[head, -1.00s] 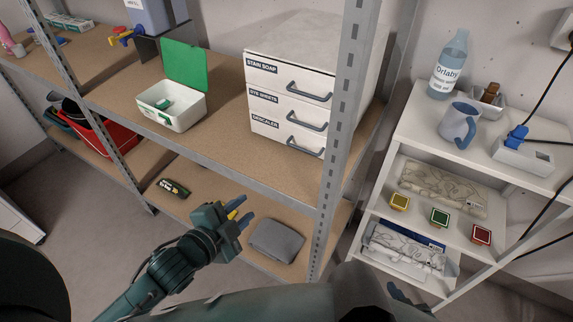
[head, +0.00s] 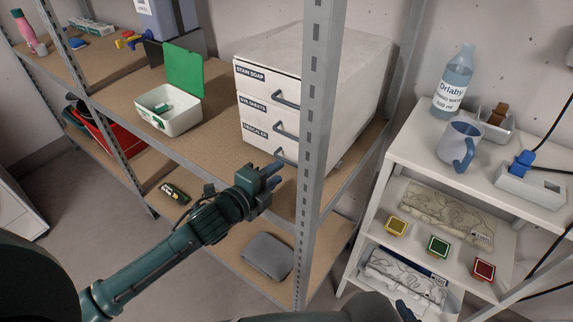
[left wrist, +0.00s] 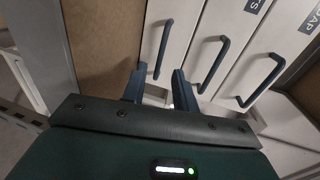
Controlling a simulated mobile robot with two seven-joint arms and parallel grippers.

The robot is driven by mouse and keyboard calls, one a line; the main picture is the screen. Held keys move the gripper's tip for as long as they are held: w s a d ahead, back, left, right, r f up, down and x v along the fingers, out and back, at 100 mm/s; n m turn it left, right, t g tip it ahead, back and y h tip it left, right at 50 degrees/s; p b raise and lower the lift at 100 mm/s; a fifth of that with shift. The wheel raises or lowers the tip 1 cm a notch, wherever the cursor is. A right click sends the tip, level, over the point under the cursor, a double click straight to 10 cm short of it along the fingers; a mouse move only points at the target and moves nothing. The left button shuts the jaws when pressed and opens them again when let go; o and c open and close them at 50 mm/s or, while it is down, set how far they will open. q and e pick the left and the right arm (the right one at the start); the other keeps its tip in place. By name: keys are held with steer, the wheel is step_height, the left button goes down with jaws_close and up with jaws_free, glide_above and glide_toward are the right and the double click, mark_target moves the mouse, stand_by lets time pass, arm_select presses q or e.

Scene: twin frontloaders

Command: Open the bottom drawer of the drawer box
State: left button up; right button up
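The white drawer box (head: 330,75) stands on the shelf with its three drawers closed. Its bottom drawer (head: 254,129), labelled DESCALER, has a dark bar handle (head: 283,154), which shows leftmost in the left wrist view (left wrist: 163,48). My left gripper (head: 274,176) is just in front of and below this handle. In the left wrist view my left gripper (left wrist: 159,72) is open, with the handle's near end between its fingertips in the picture; I cannot tell whether they touch. A dark piece at the bottom edge, likely my right gripper (head: 407,311), is mostly cut off.
A metal shelf post (head: 317,150) stands close to the right of my left gripper. A green-lidded white box (head: 170,122) is on the same shelf, left of the drawers. A grey folded cloth (head: 266,256) lies on the shelf below. A white side shelf (head: 405,137) stands at right.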

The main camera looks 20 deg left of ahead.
arm_select(q)
steer(key=x, duration=0.5)
steer(key=shift+w+d, duration=0.1)
steer(key=shift+w, duration=0.05)
steer(key=shift+c, duration=0.6)
jaws_close()
